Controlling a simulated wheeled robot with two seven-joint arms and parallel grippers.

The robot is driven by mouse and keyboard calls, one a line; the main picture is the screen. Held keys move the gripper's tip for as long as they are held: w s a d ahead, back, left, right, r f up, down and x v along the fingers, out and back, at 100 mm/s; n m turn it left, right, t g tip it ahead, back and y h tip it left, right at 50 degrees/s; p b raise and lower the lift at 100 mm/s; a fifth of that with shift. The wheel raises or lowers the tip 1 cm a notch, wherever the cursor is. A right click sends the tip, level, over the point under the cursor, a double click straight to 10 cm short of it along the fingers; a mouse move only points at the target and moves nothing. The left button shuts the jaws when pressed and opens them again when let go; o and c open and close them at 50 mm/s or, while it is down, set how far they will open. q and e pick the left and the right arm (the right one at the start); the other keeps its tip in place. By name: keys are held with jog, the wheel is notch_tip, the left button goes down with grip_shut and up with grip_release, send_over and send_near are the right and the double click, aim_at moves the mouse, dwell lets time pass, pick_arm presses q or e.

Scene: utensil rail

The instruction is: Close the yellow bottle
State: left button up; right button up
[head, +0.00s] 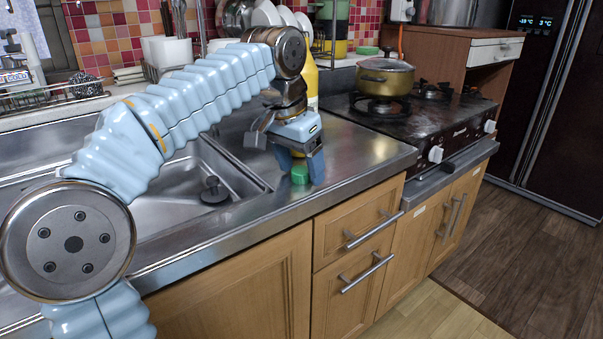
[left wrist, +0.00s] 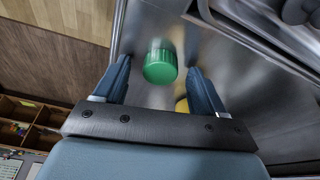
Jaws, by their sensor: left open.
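The yellow bottle (head: 310,82) stands at the back of the steel counter, mostly hidden behind my left arm in the head view. A bit of it shows beside a finger in the left wrist view (left wrist: 182,105). A green cap (head: 300,175) is apart from the bottle, low over or on the counter; it also shows in the left wrist view (left wrist: 160,66). My left gripper (head: 301,171) points down with its fingers open on either side of the cap. Gaps show between cap and fingers in the left wrist view. My right gripper is out of view.
A sink (head: 180,188) lies left of the gripper, with a black stopper (head: 214,190) in it. A stove (head: 430,125) with a lidded pot (head: 385,78) stands to the right. A dish rack with plates (head: 265,14) is behind. The counter's front edge is close to the gripper.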

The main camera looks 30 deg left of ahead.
aim_at(305, 169)
pick_arm(q)
jog(key=c, duration=1.1)
jog(key=shift+r, duration=0.55)
jog(key=v, duration=0.1)
jog(key=p+v, duration=0.1)
jog(key=v, duration=0.1)
jog(key=shift+w+d+r, duration=0.15)
jog(key=shift+d, duration=0.1)
jog(key=s+d+r, duration=0.1)
jog(key=s+r, duration=0.2)
jog(key=s, duration=0.1)
jog(key=s+d+r, duration=0.2)
jog(key=s+r, duration=0.1)
jog(key=s, duration=0.1)
jog(key=s+d+r+p, duration=0.1)
jog(key=s+d+r, duration=0.1)
jog(key=s, duration=0.2)
jog(key=shift+s+r, duration=0.25)
jog(key=shift+r, duration=0.15)
